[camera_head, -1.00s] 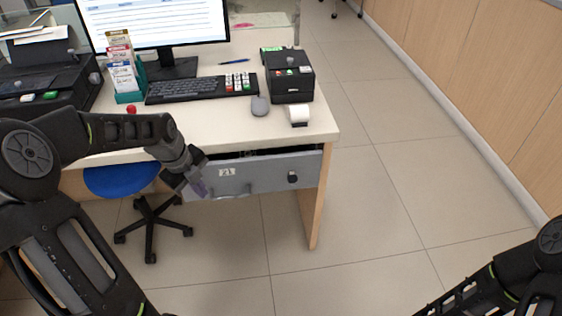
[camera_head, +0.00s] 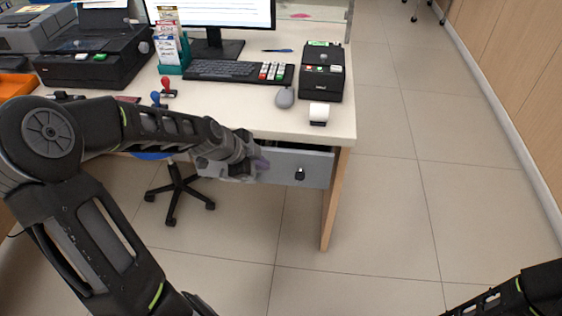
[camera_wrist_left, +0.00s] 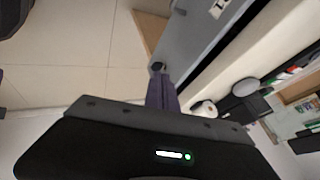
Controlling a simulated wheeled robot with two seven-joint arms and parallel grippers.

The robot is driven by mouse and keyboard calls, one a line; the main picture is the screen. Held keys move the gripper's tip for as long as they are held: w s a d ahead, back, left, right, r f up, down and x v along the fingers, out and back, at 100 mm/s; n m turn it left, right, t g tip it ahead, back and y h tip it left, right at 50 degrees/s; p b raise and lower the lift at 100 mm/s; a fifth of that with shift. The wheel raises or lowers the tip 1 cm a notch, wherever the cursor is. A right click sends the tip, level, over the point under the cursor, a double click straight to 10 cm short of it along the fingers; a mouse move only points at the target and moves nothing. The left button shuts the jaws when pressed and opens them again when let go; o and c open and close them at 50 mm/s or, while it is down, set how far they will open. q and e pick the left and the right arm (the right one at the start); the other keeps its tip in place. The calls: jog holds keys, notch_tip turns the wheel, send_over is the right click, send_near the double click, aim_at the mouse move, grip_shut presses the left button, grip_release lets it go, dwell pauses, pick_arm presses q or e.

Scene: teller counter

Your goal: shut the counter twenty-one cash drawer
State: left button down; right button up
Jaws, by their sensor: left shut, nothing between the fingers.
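The grey drawer (camera_head: 318,168) under the right part of the counter stands a little open, with a dark gap above its front. Its dark round knob (camera_head: 300,174) shows on the right of the front. My left gripper (camera_head: 262,164) is shut and empty, at the drawer front to the left of the knob; I cannot tell if it touches. It hides the number plate in the head view. In the left wrist view the plate (camera_wrist_left: 218,8), drawer front (camera_wrist_left: 200,35) and knob (camera_wrist_left: 157,66) show beyond my purple fingers (camera_wrist_left: 162,92). My right gripper is out of view.
On the counter (camera_head: 235,118) are a keyboard (camera_head: 225,70), mouse (camera_head: 285,97), receipt printer (camera_head: 322,72), brochure holder (camera_head: 172,55) and stamps (camera_head: 166,88). A wheeled stool (camera_head: 177,187) stands underneath at left. The floor (camera_head: 400,190) to the right is clear.

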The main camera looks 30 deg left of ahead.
pick_arm(q)
jog(key=shift+f, duration=0.1)
jog(key=b+x, duration=0.1)
jog(key=x, duration=0.2)
jog(key=w+b+x, duration=0.1)
jog(key=b+x, duration=0.1)
jog(key=x, duration=0.2)
jog(key=w+a+r+b+x, duration=0.1)
jog(key=x, duration=0.3)
jog(key=shift+b, duration=0.35)
jog(key=shift+w+a, duration=0.2)
jog(key=shift+w, duration=0.4)
